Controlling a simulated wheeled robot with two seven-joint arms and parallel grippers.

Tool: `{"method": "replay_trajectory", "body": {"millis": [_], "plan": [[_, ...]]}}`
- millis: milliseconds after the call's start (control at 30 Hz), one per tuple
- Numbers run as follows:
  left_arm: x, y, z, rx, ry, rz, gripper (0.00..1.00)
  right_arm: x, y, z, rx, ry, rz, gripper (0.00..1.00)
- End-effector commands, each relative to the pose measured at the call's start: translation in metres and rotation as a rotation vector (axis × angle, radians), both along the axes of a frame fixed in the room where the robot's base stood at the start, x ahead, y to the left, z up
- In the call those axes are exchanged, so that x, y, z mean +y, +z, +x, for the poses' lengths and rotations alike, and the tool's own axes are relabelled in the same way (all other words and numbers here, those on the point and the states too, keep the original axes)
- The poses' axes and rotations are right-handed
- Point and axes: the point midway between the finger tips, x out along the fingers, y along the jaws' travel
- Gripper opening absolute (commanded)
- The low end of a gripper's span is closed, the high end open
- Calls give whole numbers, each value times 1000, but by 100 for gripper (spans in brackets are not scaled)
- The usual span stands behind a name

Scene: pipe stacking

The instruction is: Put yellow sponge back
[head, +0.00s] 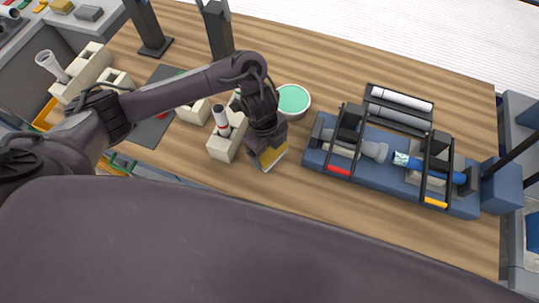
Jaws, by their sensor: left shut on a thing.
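My left arm comes in from the left, and its gripper (267,160) points down over the middle of the wooden table. It is shut on the yellow sponge (275,156), of which only a yellow strip shows between the fingers. The rest of the sponge is hidden by the gripper, and I cannot tell whether it touches the table. My right gripper does not show.
A round tub of green stuff (293,100) stands just behind the gripper. A cream block holding a white and black tube (222,121) is close on its left. A blue fixture with pipes (310,158) fills the right. The table front between them is clear.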

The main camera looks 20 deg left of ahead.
Motion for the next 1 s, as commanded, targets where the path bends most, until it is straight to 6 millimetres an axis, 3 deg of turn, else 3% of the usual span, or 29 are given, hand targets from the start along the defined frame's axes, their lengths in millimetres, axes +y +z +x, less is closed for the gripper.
{"method": "replay_trajectory", "body": {"millis": [233,633,667,767,1000], "plan": [[0,-35,-2,6,2,-1,68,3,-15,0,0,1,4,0],[0,-40,-1,2,0,1,68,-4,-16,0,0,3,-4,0],[0,-40,-1,2,0,1,87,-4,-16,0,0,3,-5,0],[0,-39,-1,2,0,1,100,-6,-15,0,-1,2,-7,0],[0,-38,-1,2,0,1,100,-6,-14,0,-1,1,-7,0]]}}
